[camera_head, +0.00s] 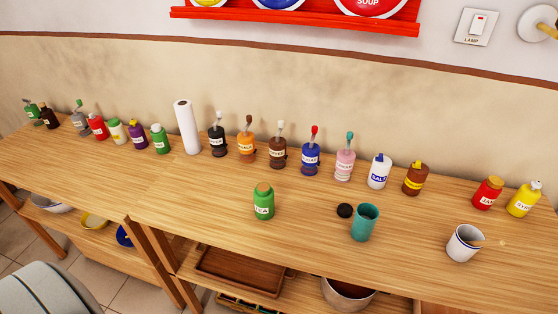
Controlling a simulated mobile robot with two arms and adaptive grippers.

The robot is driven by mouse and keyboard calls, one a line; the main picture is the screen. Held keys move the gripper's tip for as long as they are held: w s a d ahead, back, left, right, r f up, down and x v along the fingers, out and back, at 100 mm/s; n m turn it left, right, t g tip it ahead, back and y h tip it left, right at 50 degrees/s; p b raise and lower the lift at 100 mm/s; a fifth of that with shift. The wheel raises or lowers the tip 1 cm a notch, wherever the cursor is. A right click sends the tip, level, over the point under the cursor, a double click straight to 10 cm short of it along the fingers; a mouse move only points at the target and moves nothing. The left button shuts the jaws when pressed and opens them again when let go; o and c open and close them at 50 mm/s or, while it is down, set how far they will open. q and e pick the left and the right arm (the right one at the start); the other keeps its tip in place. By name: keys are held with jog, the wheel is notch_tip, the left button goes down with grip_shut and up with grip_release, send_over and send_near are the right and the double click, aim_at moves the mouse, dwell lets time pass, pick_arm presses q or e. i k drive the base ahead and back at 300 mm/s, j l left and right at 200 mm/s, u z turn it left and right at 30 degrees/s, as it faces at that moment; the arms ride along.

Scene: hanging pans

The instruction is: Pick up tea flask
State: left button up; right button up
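The tea flask (264,204) is a green, rounded container with a brown cork-like top and a white label that seems to read TEA. It stands upright on the wooden table (180,215), close to the front edge and left of the teal cup. Another green container (159,139) with a label too small to read stands farther back on the left. Neither of my grippers shows in the head view, so I cannot tell their state or where they are relative to the flask.
A teal cup (365,223) with a black round lid (345,210) beside it and a white mug (464,243) stand right of the flask. Several bottles and a paper roll (187,127) line the back. A lower shelf holds a wooden tray (240,271) and bowls.

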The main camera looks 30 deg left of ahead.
aim_at(263, 194)
jog(key=j+u, duration=0.1)
jog(key=u, duration=0.35)
jog(key=j+u, duration=0.1)
jog(key=u, duration=0.3)
